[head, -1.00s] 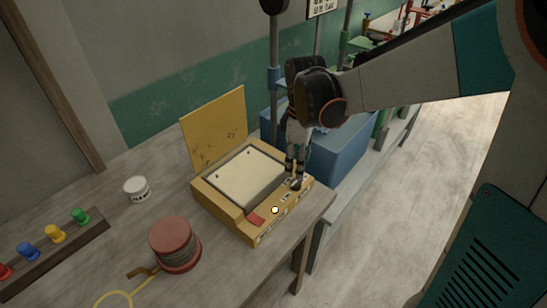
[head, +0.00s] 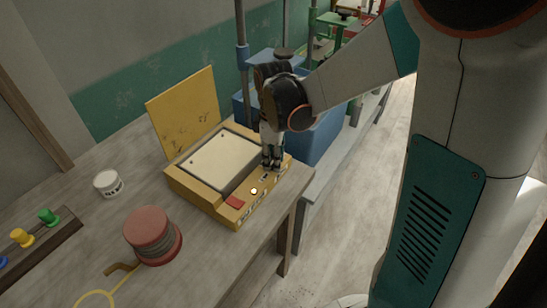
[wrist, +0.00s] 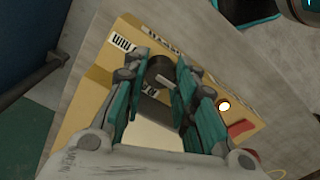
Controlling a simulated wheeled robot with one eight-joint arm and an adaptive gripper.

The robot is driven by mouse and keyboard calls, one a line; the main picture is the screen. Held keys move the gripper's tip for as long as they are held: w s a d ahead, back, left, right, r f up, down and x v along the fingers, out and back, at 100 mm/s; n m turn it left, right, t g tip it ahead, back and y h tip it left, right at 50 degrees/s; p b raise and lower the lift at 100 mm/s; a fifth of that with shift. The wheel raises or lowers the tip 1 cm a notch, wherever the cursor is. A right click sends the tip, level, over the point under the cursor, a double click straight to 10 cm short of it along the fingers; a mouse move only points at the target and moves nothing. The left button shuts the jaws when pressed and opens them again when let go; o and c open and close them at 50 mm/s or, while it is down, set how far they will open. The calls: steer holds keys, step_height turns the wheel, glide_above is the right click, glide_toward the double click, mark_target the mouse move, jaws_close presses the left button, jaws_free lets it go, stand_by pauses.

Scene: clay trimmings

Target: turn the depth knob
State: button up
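The yellow machine (head: 205,200) sits on the wooden bench with its lid (head: 185,112) raised. A dark round knob (wrist: 158,68) with a pale pointer mark shows on its control strip in the wrist view. My gripper (head: 271,165) points down over the right end of that strip and hides the knob in the head view. In the wrist view my gripper (wrist: 164,72) has its two teal-sided fingers apart, one on each side of the knob. I cannot tell whether either finger touches it.
A red rocker (head: 235,202) and a lit round button (head: 253,191) are on the same strip. A red spool (head: 151,236), a white jar (head: 108,183) and a rack of coloured pegs (head: 40,240) stand to the left. A blue bin (head: 322,138) is close behind my gripper.

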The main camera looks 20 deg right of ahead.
steer(key=shift+c, duration=0.5)
steer(key=m, duration=0.4)
steer(key=shift+m+p, duration=0.3)
steer(key=shift+p, duration=0.05)
steer(key=m, duration=0.4)
steer(key=shift+m, duration=0.3)
steer(key=m, duration=0.4)
steer(key=shift+m+p, duration=0.3)
steer(key=shift+p, duration=0.05)
steer(key=shift+m, duration=1.9)
steer(key=o, duration=1.1)
